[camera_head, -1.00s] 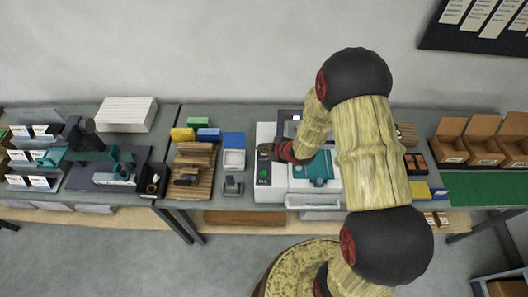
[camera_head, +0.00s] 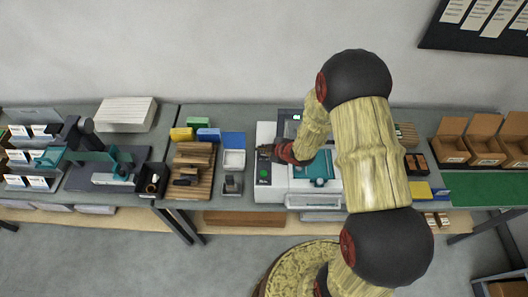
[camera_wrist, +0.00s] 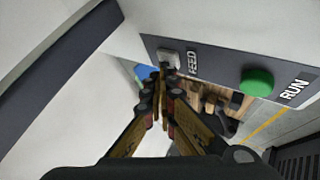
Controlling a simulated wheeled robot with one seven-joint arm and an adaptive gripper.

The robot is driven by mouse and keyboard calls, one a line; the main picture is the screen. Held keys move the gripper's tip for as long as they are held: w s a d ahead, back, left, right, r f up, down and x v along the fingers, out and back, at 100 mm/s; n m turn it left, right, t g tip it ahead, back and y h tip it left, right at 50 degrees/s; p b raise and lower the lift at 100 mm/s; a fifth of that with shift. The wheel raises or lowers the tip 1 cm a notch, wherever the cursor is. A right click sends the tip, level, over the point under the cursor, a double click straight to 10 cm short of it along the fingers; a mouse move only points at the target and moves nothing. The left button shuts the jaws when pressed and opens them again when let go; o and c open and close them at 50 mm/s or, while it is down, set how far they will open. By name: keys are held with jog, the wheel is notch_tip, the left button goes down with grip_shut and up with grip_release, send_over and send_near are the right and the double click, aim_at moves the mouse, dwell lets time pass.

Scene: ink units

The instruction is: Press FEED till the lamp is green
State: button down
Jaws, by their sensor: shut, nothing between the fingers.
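A white machine (camera_head: 270,190) stands on the bench, with a dark control panel (camera_head: 264,180) on its left part. In the wrist view, the grey FEED button (camera_wrist: 168,57) sits beside its FEED label on the dark panel. The round green button (camera_wrist: 257,82) by the word RUN also shows on the machine in the head view (camera_head: 264,173). My gripper (camera_wrist: 162,76) is shut and empty, its fingertips at the edge of the FEED button; I cannot tell whether they touch it.
A wooden slatted rack (camera_head: 194,160), a blue-lidded white box (camera_head: 234,158) and a small grey item (camera_head: 232,184) stand left of the machine. Open cardboard boxes (camera_head: 484,148) stand far right. My arm hides part of the machine's right side.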

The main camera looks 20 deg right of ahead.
dwell(0.4)
jog(key=shift+r+p, duration=0.65)
jog(key=shift+r, duration=0.25)
notch_tip(320, 180, up, 5)
jog(key=p, duration=0.3)
jog(key=shift+p, duration=0.3)
dwell(1.0)
